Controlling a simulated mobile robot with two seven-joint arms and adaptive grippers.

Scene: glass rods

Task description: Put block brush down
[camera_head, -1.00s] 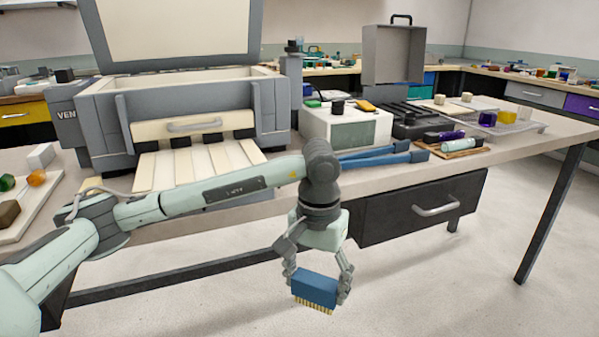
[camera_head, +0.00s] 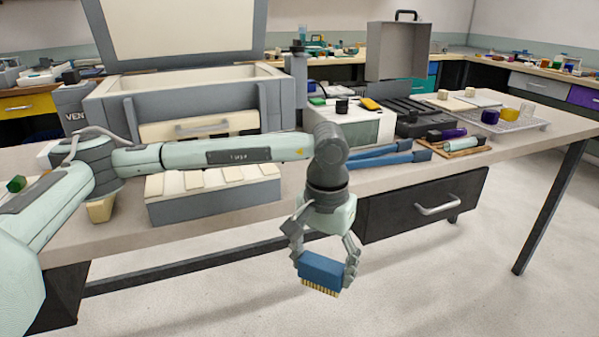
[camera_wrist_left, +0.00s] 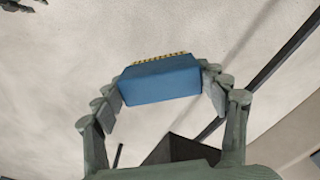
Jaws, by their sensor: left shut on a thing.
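The block brush (camera_head: 321,271) is a blue block with short yellow bristles along its lower edge. My left gripper (camera_head: 324,268) is shut on it, one finger at each end. It hangs in the air in front of the bench edge, over the floor, bristles down and slightly tilted. In the left wrist view the brush (camera_wrist_left: 158,80) sits between both fingers, with a strip of bristles along its far edge. My right gripper is not in any view.
The bench (camera_head: 400,178) stands behind the gripper, with a dark drawer (camera_head: 420,205) below. Blue-handled tools (camera_head: 375,158), a box-shaped device (camera_head: 350,125) and a wooden tray (camera_head: 462,146) lie on it. A large grey furnace-like box (camera_head: 190,105) stands left. Bare benchtop shows at the right front.

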